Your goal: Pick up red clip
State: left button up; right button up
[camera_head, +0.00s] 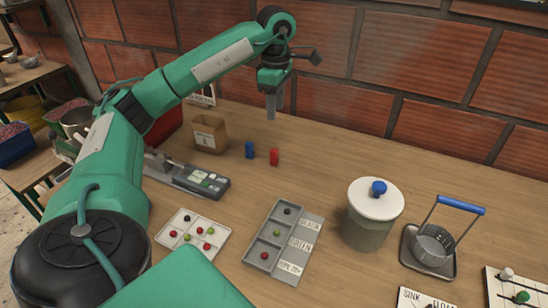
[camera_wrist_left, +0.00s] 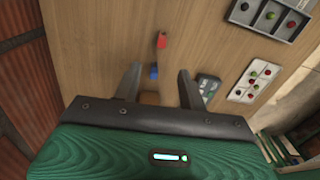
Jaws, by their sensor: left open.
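The red clip (camera_head: 274,157) stands on the wooden table, a little right of a blue clip (camera_head: 249,150). My left gripper (camera_head: 271,108) is open and empty, pointing down above and behind the red clip, apart from it. In the left wrist view the red clip (camera_wrist_left: 161,41) lies beyond the fingertips of the left gripper (camera_wrist_left: 159,72), and the blue clip (camera_wrist_left: 154,72) shows between the fingers. My right gripper is not in view.
A cardboard box (camera_head: 209,133) and a grey scale (camera_head: 187,178) stand left of the clips. A white tray (camera_head: 166,236) and a labelled grey tray (camera_head: 270,268) hold berries nearer. A lidded jar (camera_head: 366,232) stands right. The brick wall (camera_head: 340,105) is close behind.

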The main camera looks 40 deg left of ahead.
aim_at(274, 150)
pick_arm(q)
notch_tip(274, 150, down, 10)
jog(key=shift+r+b, duration=0.15)
jog(key=shift+b, duration=0.45)
jog(key=f, duration=0.5)
jog(key=shift+s, duration=0.3)
jog(key=shift+f, duration=0.15)
jog(key=c, duration=0.9)
grip_shut()
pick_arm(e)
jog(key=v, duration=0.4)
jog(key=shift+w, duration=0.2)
